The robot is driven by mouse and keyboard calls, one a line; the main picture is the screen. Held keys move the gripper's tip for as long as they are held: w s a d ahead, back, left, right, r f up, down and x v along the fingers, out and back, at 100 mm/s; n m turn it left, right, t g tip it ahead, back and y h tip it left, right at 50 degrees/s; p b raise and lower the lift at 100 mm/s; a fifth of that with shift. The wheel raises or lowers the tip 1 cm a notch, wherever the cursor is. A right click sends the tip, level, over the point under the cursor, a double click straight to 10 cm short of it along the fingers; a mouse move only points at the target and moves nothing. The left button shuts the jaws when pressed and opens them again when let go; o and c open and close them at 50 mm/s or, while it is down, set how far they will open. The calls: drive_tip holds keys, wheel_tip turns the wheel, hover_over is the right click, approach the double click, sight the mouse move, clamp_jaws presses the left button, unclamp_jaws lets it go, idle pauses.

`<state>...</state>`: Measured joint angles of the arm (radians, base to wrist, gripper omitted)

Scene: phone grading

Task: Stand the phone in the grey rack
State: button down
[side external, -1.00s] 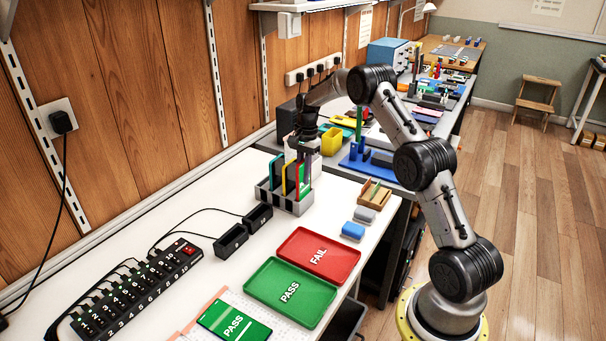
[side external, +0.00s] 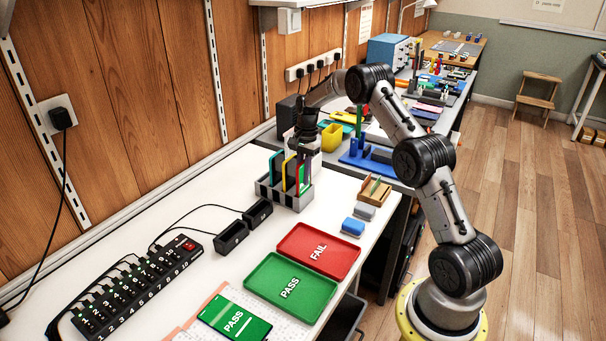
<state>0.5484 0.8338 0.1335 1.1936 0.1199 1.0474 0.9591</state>
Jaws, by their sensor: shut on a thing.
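The grey rack (side external: 291,203) stands on the white bench, with light and dark bands on its front. Several thin upright pieces stand in it, among them a green-edged one (side external: 274,166) and a yellow-edged one (side external: 288,172). My gripper (side external: 308,166) points down over the rack's right end. It is shut on a thin upright phone, mostly hidden by the fingers and rack. I cannot tell whether its lower edge rests in a slot. Another phone (side external: 234,316), with a green PASS screen, lies flat at the bench front.
A red FAIL tray (side external: 338,236) and a green PASS tray (side external: 318,314) lie in front of the rack. Two black holders (side external: 232,237) and a numbered charging strip (side external: 140,293) are left. A small wooden holder (side external: 372,196) and blue block (side external: 353,227) sit right.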

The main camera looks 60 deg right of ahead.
sight(302, 162)
drive_tip(key=c, duration=0.8)
unclamp_jaws()
drive_tip(key=shift+r, duration=0.1)
drive_tip(key=shift+r, duration=3.45)
